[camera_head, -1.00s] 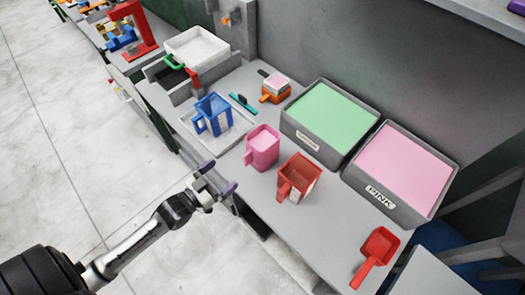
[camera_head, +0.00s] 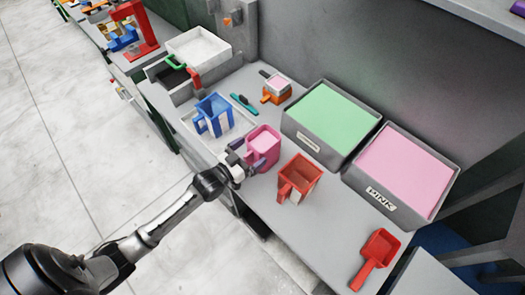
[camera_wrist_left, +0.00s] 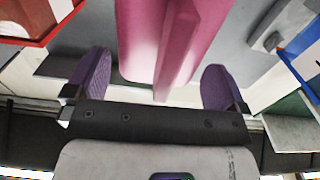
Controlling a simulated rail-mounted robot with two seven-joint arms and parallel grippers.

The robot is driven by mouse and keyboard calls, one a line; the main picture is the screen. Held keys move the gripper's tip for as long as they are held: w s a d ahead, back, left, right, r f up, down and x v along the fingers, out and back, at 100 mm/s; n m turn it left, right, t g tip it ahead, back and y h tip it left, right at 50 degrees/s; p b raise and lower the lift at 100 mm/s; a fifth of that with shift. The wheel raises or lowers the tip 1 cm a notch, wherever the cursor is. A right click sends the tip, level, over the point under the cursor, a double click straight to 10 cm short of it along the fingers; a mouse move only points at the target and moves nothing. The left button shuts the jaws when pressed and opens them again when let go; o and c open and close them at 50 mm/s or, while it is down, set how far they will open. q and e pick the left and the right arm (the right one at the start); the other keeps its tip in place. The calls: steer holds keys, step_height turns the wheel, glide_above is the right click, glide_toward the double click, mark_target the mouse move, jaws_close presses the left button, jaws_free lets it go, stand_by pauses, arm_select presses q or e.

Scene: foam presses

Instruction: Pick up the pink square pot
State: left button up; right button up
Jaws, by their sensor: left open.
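The pink square pot (camera_head: 265,148) stands on the grey bench with pale pink contents at its top. Its handle points toward my left gripper. My left gripper (camera_head: 241,157) is open at the handle side of the pot. In the left wrist view, the pink pot (camera_wrist_left: 178,30) fills the upper middle, and its handle reaches down between the two purple fingertips of my left gripper (camera_wrist_left: 158,85). Gaps show between the handle and both fingers. My right gripper is out of view.
A blue pot (camera_head: 215,113) on a white tray stands left of the pink pot, and a red pot (camera_head: 299,178) stands close on its right. Behind are a green-filled bin (camera_head: 333,118) and a pink-filled bin (camera_head: 405,170). A red scoop (camera_head: 377,252) lies at the right.

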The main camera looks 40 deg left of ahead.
arm_select(q)
steer(key=shift+w+d, duration=0.15)
steer(key=shift+w, duration=0.55)
